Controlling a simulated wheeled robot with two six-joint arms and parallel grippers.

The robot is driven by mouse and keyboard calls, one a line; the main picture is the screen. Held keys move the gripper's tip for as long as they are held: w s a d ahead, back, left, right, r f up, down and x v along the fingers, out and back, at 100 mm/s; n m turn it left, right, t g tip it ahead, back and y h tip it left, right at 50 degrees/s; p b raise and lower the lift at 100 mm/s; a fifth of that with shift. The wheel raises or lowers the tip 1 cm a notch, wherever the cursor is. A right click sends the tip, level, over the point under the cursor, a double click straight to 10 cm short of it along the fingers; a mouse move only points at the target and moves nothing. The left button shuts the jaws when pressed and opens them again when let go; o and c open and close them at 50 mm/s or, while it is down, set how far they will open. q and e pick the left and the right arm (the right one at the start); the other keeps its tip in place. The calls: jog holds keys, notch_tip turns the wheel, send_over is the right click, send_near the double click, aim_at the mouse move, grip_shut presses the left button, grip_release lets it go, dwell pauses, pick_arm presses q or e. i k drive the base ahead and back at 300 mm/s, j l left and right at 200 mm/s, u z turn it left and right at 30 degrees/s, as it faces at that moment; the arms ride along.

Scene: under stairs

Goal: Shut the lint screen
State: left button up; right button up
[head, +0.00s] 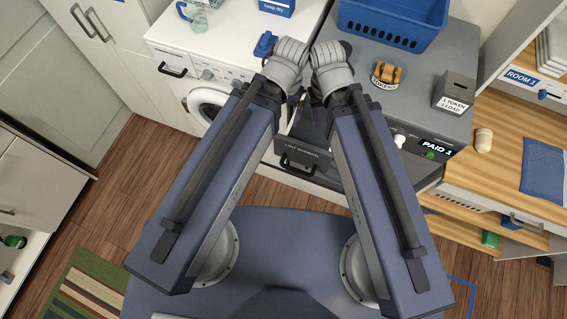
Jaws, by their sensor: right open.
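The lint screen (292,153) is a dark grey drawer-like front with a black bar handle (298,168). It sits low on the front of the dark grey dryer (448,80) and appears to stand out from it. The space behind its front is partly covered by my arms. My right gripper (318,112) shows only in part, dark, in the gap between my two arms above the lint screen. It is open, and I see nothing in it. I cannot tell if it touches the lint screen. My left gripper is hidden behind its own arm.
A white washer (226,58) stands left of the dryer. A blue basket (392,22), a token holder (386,75) and a grey token box (455,92) are on the dryer top. A wooden counter (505,150) is at right.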

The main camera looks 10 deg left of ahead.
aim_at(310, 133)
jog(key=k+l+u, duration=0.2)
jog(key=l+u, duration=0.15)
jog(key=k+l+u, duration=0.2)
jog(key=u, duration=0.15)
